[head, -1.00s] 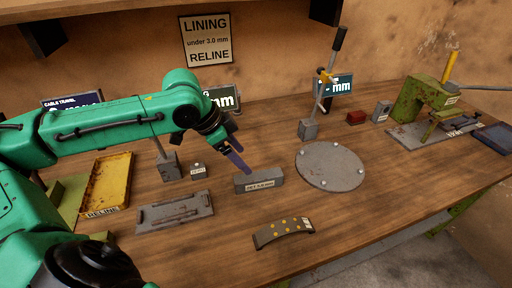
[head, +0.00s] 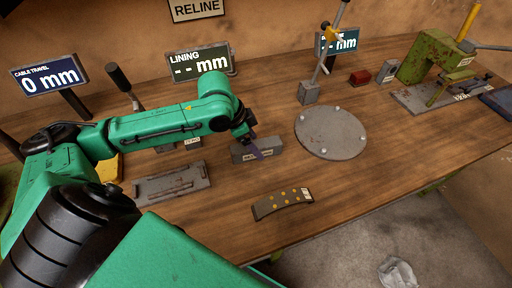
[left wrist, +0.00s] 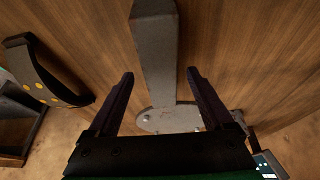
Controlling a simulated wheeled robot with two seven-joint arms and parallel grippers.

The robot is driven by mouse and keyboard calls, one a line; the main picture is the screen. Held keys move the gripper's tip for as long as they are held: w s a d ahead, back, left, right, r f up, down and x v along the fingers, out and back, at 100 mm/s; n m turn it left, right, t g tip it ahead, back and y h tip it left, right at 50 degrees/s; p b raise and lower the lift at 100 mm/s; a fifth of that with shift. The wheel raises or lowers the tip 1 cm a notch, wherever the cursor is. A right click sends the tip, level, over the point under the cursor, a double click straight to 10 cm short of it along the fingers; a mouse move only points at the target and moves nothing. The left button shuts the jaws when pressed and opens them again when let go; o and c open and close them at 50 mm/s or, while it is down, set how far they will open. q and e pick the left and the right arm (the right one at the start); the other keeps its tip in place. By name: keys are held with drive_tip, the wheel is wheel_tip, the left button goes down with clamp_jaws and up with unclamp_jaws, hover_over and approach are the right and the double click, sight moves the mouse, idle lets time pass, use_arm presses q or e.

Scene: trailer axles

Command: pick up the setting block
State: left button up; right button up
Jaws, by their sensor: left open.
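The setting block is a long grey bar (head: 272,146) with a white label on its front. It lies on the wooden bench left of the round plate. My left gripper (head: 255,149) is at the block, and a purple finger hides part of its front. In the left wrist view the block (left wrist: 155,45) runs between the two dark fingers of the open left gripper (left wrist: 160,76), with a gap on each side. I cannot tell how far the fingertips are above the bench. My right gripper is not in view.
A round grey plate (head: 331,135) lies right of the block. A curved brake lining (head: 283,202) lies in front, a flat grey fixture (head: 172,184) to the left. The front bench is mostly clear.

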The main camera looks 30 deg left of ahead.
use_arm(q)
drive_tip(key=shift+x, duration=0.85)
drive_tip(key=shift+a, duration=0.1)
clamp_jaws()
drive_tip(key=shift+w+r, duration=0.1)
drive_tip(key=shift+r, duration=0.05)
idle(0.4)
